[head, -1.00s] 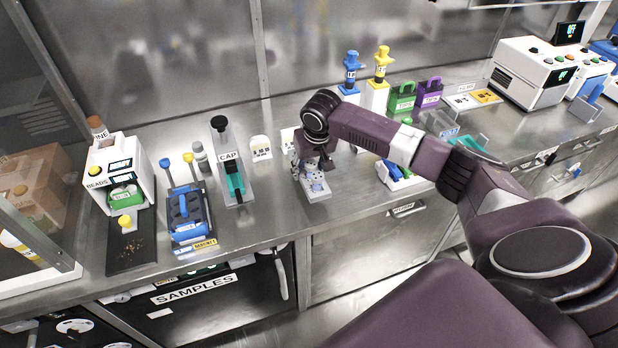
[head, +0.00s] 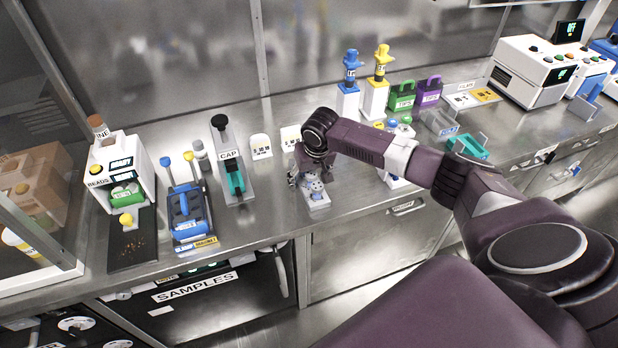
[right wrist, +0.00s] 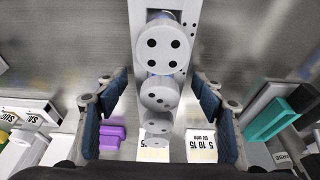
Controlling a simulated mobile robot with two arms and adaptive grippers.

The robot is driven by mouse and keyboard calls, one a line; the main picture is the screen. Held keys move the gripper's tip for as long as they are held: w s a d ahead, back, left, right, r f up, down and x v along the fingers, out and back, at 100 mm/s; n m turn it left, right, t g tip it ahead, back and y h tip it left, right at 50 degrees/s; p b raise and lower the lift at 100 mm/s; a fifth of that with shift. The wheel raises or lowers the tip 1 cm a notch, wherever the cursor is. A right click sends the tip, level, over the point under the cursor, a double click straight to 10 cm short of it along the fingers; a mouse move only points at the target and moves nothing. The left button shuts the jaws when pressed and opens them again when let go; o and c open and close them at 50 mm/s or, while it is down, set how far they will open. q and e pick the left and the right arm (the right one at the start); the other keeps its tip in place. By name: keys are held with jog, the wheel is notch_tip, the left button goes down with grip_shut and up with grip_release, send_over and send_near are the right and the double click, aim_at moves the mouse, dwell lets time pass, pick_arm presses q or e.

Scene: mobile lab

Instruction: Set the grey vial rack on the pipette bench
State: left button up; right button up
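The grey vial rack (head: 318,203) is at the front of the steel bench, under my right gripper (head: 308,183). In the right wrist view the rack (right wrist: 137,40) runs between the two fingers and holds several vials with dotted grey caps (right wrist: 163,48). Whether the rack's base touches the bench, I cannot tell. On the bench (head: 345,212), a blue pipette (head: 351,66) and a yellow pipette (head: 382,60) stand behind on white stands. My left gripper is out of view.
Left of the rack are the CAP device (head: 235,180), a blue magnet rack (head: 187,212) and the BEADS dispenser (head: 105,165). A small label card (head: 261,147) stands behind. Green (head: 402,95) and purple (head: 429,92) tip boxes are at the back right.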

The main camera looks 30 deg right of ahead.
jog(key=d+v, duration=0.1)
jog(key=v, duration=1.1)
jog(key=shift+a+r+b, duration=0.2)
jog(key=shift+a+b, duration=0.2)
jog(key=shift+a, duration=0.1)
jog(key=shift+s, duration=0.1)
